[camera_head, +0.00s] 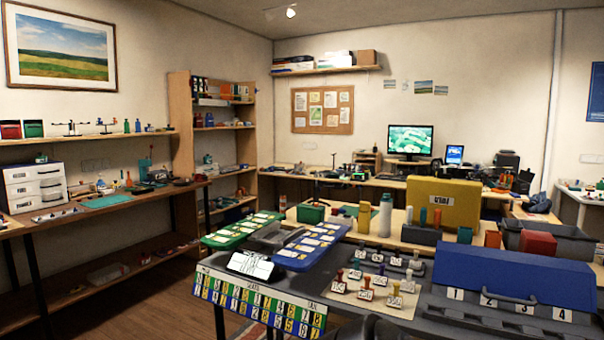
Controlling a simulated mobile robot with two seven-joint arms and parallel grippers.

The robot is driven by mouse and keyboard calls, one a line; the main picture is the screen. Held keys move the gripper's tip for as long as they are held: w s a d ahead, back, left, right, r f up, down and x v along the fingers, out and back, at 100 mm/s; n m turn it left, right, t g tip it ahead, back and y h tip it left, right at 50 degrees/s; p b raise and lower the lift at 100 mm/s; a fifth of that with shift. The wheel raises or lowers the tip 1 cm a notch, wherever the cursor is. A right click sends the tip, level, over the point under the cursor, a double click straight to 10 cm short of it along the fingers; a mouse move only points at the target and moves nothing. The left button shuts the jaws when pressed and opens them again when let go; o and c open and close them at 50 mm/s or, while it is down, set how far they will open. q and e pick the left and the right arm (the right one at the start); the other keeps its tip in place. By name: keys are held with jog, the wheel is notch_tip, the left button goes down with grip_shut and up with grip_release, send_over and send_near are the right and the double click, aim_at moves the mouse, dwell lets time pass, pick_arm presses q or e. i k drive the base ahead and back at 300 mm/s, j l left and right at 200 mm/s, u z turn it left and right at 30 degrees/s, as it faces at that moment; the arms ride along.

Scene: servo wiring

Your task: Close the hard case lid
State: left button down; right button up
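Two things could be the hard case, and I cannot tell which is meant. A blue-topped case (515,272) lies at the right of the near dark table, with a handle and number labels along its front. Its blue top slopes; I cannot tell whether it is fully shut. A yellow panel or case (443,203) with a white label stands upright on the wooden table behind it. Whether it is a raised lid is unclear, as its lower part is partly hidden. Neither of my grippers can be made out.
A pale board with several stamps (371,291) lies left of the blue case. Green (242,228) and blue (313,246) card trays and a white-screened device (254,265) lie farther left. A dark bin (560,240) and a red block (538,242) stand behind the blue case.

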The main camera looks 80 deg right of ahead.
aim_at(459, 201)
jog(key=z, duration=1.55)
